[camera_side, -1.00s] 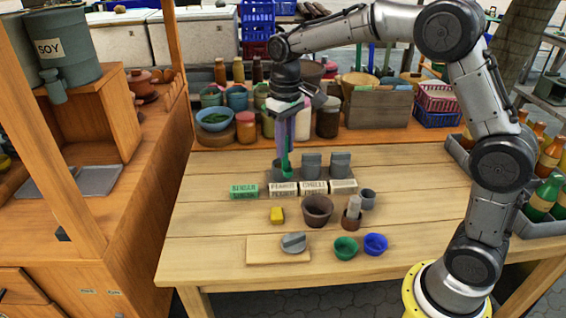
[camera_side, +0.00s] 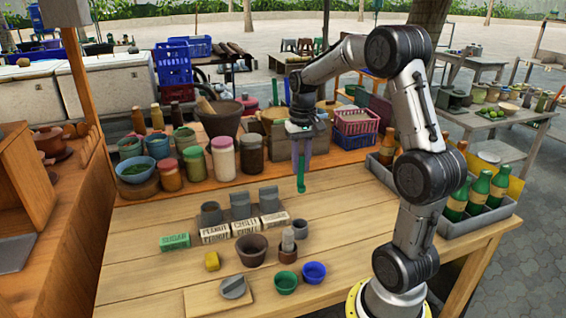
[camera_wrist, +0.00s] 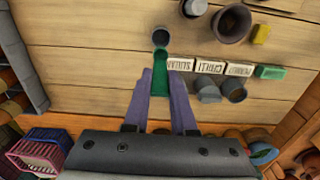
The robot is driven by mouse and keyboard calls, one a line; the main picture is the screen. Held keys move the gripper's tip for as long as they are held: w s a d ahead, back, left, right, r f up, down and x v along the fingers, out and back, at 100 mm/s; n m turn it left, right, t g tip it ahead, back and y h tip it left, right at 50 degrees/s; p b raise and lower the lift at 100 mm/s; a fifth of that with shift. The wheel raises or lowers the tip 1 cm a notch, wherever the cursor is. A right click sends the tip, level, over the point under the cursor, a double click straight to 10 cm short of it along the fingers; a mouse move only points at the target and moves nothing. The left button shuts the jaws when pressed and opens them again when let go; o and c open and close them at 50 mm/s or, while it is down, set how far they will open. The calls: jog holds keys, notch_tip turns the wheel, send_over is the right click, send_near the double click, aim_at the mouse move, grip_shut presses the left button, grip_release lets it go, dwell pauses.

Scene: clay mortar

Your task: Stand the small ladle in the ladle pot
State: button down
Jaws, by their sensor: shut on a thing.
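My gripper (camera_side: 301,148) is shut on the small green ladle (camera_side: 301,180), which hangs upright with its bowl down, clear of the table. In the wrist view the ladle (camera_wrist: 160,78) lies between the two purple fingers. A small grey cup (camera_side: 301,229), the likely ladle pot, stands right of the row of name labels. In the wrist view this cup (camera_wrist: 160,36) shows just beyond the ladle's bowl. The ladle is above and behind the cup in the side view, apart from it. The cup's inside is hard to make out.
An open grey container (camera_side: 211,214) and two lidded ones stand behind the labels. A brown mortar (camera_side: 252,251) and a brown cup (camera_side: 288,254) holding a pale upright piece are in front. Green (camera_side: 286,284) and blue (camera_side: 314,272) bowls sit nearby. A bottle crate (camera_side: 450,222) stands right.

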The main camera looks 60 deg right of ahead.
notch_tip(320, 180, down, 14)
dwell(1.4)
jog(key=shift+f, duration=0.15)
jog(key=c, duration=0.7)
grip_release()
jog(key=shift+o, duration=0.2)
notch_tip(320, 180, up, 14)
jog(key=shift+a+f, duration=0.1)
jog(key=shift+w+a, duration=0.1)
dwell(0.4)
